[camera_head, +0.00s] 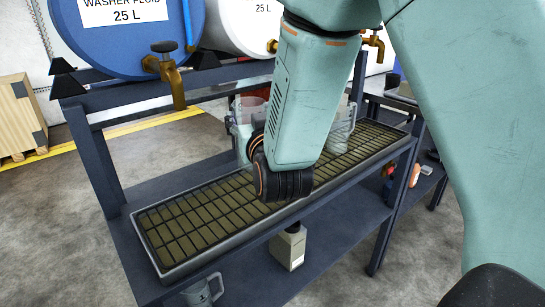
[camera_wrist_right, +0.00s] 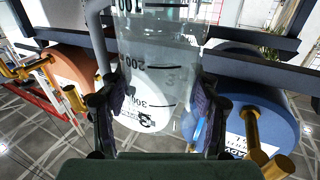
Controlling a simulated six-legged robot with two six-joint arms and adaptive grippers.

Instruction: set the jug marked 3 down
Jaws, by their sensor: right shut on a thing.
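In the right wrist view a clear measuring jug (camera_wrist_right: 180,80) with scale marks and a white patch bearing a 3 fills the space between the fingers. My right gripper (camera_wrist_right: 158,108) is shut on it, one dark finger on each side. In the head view my right wrist hides most of the gripper above the grated tray (camera_head: 205,217). Parts of clear jugs show left of the wrist (camera_head: 243,120) and right of it (camera_head: 341,128); I cannot tell which part belongs to the held jug, nor whether its base touches the grate. My left gripper is out of view.
A blue drum (camera_head: 125,40) and a white drum (camera_head: 240,25) with brass taps (camera_head: 172,75) lie above the tray. A jug (camera_head: 203,291) and a beige bottle (camera_head: 289,247) stand below it. The tray's near-left part is bare.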

